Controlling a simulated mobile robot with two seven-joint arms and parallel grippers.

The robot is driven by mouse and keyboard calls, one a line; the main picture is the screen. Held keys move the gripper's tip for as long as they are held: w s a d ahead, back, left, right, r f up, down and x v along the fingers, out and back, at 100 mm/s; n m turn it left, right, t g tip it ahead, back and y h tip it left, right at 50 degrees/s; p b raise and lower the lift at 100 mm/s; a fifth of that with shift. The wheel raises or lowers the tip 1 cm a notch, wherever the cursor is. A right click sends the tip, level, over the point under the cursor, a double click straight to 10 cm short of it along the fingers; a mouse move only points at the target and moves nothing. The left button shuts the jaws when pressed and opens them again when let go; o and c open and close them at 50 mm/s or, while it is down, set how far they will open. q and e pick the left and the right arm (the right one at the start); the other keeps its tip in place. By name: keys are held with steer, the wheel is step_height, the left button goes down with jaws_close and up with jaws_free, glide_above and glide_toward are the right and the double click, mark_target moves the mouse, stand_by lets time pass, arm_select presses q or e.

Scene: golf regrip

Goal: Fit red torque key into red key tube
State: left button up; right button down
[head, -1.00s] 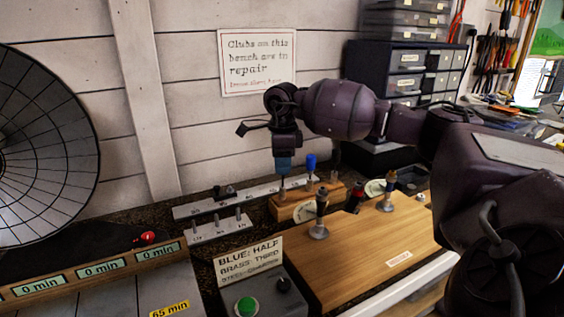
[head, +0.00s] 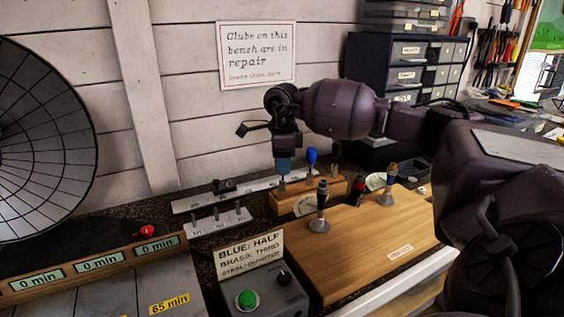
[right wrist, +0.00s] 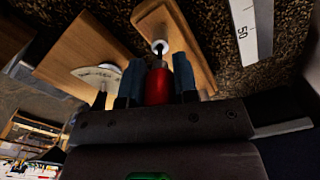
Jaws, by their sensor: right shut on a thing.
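My right gripper (head: 283,166) has blue fingertips and points down just above the small wooden block (head: 285,207) at the back of the bench. In the right wrist view the gripper (right wrist: 160,84) is shut on the red torque key (right wrist: 157,90), whose red handle shows between the fingers. A pale round tube mouth (right wrist: 160,46) on the block lies at the key's dark tip. I cannot tell how far the tip is inside it. A blue key (head: 311,158) stands upright in the same block, right of my gripper. My left gripper is not in view.
A wooden board (head: 375,240) with upright metal-based posts lies to the front right. A grey box with a green button (head: 246,299) and a sign (head: 248,255) stand in front. Metal rails (head: 208,205) with pegs lie left of the block.

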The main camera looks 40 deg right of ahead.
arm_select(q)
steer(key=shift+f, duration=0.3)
arm_select(e)
steer(key=shift+f, duration=0.55)
steer(key=c, duration=0.8)
jaws_free()
step_height(320, 180, up, 2)
steer(key=shift+r, duration=0.1)
step_height(320, 180, up, 7)
steer(key=shift+r, duration=0.15)
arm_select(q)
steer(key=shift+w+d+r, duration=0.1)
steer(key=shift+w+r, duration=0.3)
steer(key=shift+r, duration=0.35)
arm_select(e)
steer(key=shift+r, duration=0.7)
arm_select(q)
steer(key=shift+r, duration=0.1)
arm_select(e)
steer(key=shift+r, duration=0.1)
